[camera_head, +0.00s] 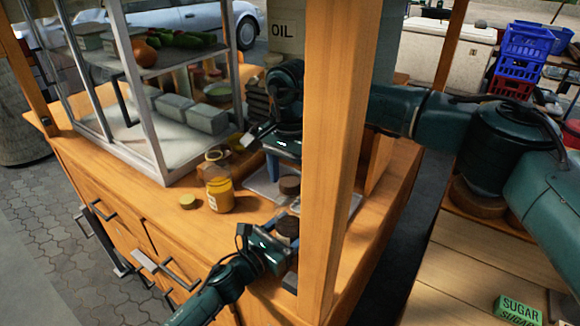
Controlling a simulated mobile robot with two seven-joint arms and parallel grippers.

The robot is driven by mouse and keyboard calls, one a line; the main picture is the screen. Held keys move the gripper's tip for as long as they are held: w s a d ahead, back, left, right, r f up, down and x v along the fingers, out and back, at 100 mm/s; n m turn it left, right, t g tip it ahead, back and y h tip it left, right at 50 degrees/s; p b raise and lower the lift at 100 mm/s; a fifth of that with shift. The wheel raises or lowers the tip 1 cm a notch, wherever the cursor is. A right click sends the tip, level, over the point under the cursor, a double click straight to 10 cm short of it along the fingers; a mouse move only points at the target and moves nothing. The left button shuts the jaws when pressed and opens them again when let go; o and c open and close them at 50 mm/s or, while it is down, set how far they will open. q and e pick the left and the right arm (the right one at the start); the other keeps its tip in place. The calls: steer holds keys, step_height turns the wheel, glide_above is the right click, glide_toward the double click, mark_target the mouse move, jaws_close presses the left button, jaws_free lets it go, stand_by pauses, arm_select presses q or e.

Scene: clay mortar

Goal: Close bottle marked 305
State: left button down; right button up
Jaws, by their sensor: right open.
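A glass bottle with yellow contents (220,194) stands upright on the wooden counter. It has a small pale label, too small to read, so I cannot tell whether it is marked 305. A small round yellowish lid (188,202) lies on the counter just left of it. My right gripper (248,143) is open, above and behind the bottle to its right, apart from it. My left gripper (288,238) is low at the counter's front, right of the bottle. A dark round-topped jar (287,227) is at its fingers; whether it is gripped is unclear.
A glass display case (155,150) with food and containers stands left of and behind the bottle. A thick wooden post (335,150) rises in front, hiding part of the counter. Another dark-topped jar (290,185) stands on a tray. The counter's front-left strip is clear.

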steer(key=shift+c, duration=0.3)
steer(key=c, duration=1)
steer(key=shift+o, duration=0.2)
steer(key=m, duration=0.5)
steer(key=shift+m, duration=0.4)
steer(key=m, duration=0.6)
steer(key=shift+m, duration=0.3)
steer(key=m, duration=1.5)
steer(key=shift+f, duration=0.1)
steer(key=o, duration=1.1)
